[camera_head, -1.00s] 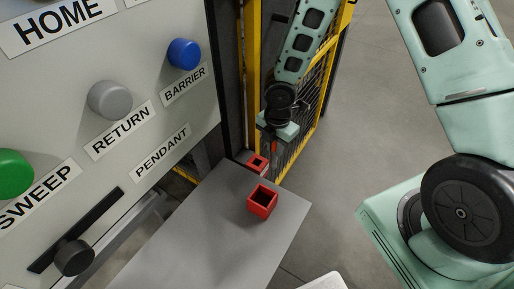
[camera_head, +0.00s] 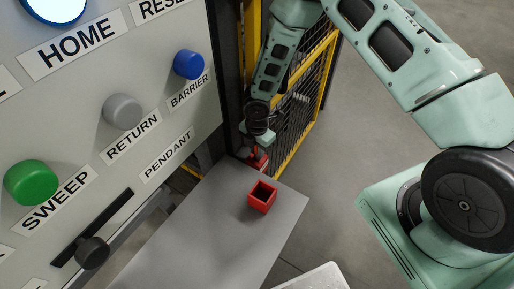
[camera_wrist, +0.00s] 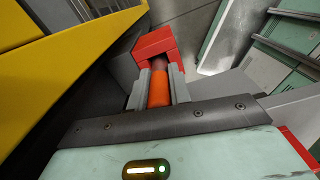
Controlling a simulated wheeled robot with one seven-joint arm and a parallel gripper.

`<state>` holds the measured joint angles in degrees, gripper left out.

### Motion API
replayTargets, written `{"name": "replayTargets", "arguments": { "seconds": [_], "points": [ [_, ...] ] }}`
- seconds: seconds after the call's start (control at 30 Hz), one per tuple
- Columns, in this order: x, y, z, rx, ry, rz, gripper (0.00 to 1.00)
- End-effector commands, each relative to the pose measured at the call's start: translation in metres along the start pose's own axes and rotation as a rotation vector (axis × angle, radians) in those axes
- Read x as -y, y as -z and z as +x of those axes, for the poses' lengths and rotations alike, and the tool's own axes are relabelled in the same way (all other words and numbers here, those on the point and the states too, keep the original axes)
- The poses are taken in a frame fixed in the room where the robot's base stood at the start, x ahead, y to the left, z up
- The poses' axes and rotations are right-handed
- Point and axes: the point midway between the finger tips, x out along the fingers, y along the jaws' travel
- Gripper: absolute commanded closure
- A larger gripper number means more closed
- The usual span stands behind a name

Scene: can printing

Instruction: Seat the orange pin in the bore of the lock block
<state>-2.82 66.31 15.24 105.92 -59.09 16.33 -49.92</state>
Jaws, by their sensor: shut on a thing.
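The lock block (camera_wrist: 151,44), a small red block, stands beyond my fingertips in the wrist view. My gripper (camera_wrist: 158,76) is shut on the orange pin (camera_wrist: 159,90), with a grey finger on each side. The pin's far end is darker and lies against or inside the near opening of the block; I cannot tell how deep.
A control panel (camera_head: 110,125) with labelled buttons rises at the left. A yellow-framed mesh fence (camera_head: 303,100) stands behind. The near table surface is clear.

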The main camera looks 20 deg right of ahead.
Motion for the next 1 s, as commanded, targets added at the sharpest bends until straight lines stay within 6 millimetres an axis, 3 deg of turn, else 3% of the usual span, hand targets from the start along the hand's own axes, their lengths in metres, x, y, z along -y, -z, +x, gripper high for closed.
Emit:
{"name": "replayTargets", "arguments": {
  "seconds": [0.27,0.3,0.37,0.77,1.0],
  "points": [
    [-0.001,0.0,0.004,0.0,-0.001,0.001,1.0],
    [0.0,0.0,0.003,0.0,-0.001,0.001,0.72],
    [0.0,0.0,0.002,0.0,-0.001,0.001,0.59],
    [-0.001,-0.001,-0.006,0.0,-0.003,0.001,0.59],
    [-0.002,-0.002,-0.05,0.001,-0.006,0.003,0.59]
  ]
}}
